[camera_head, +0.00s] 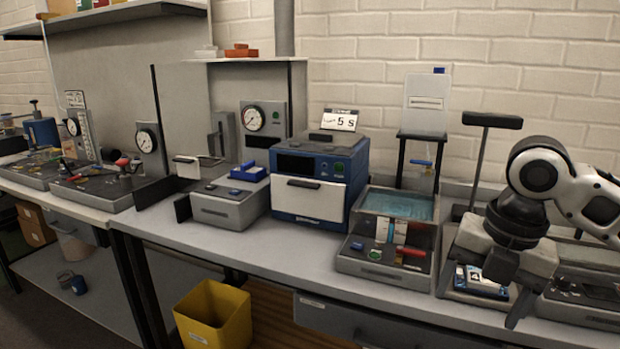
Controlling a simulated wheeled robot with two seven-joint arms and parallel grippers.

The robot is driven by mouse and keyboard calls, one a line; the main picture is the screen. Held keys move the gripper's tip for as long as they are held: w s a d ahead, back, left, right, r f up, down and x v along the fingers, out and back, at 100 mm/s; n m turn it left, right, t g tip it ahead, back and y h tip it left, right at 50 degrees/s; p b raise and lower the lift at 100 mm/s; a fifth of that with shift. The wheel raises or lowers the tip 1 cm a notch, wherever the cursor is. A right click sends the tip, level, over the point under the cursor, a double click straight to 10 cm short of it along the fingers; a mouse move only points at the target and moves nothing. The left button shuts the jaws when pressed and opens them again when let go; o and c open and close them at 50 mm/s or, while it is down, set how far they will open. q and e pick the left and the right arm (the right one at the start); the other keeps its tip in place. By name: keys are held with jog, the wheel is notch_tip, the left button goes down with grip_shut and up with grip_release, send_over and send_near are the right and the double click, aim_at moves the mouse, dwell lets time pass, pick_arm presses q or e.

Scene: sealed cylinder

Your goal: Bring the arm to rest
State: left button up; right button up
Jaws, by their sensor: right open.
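My right arm (575,190) comes in from the right edge, white with black joints. Its right gripper (482,300) points down over the right part of the bench. The two dark fingers are spread apart, with no object visible between them. A small blue panel marked 4 (482,282) shows behind and between the fingers; I cannot tell whether they touch anything there. The gripper and forearm hide part of the equipment behind them. My left arm and left gripper are not in view.
The grey bench (265,255) carries a blue box-shaped device (318,180), a water tank (395,207), a grey unit with blue parts (230,200) and pressure gauges. A dark T-shaped stand (490,120) rises close beside my right arm. A yellow bin (213,315) stands below the bench.

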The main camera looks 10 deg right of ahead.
jog(key=w+a+f+m+t+y, duration=0.2)
jog(key=a+f+m+t+y, duration=0.25)
jog(key=a+f+m, duration=0.95)
jog(key=s+d+f+m+t+h, duration=0.1)
jog(key=s+f+m+t, duration=0.3)
jog(key=s+f+m, duration=0.7)
jog(key=s+f+h, duration=0.1)
jog(key=s+f, duration=0.2)
jog(key=f, duration=0.3)
jog(key=shift+s+d+f+m+t+h, duration=0.15)
jog(key=shift+s+d+m+t+h, duration=0.05)
jog(key=shift+d+m+t+h, duration=0.15)
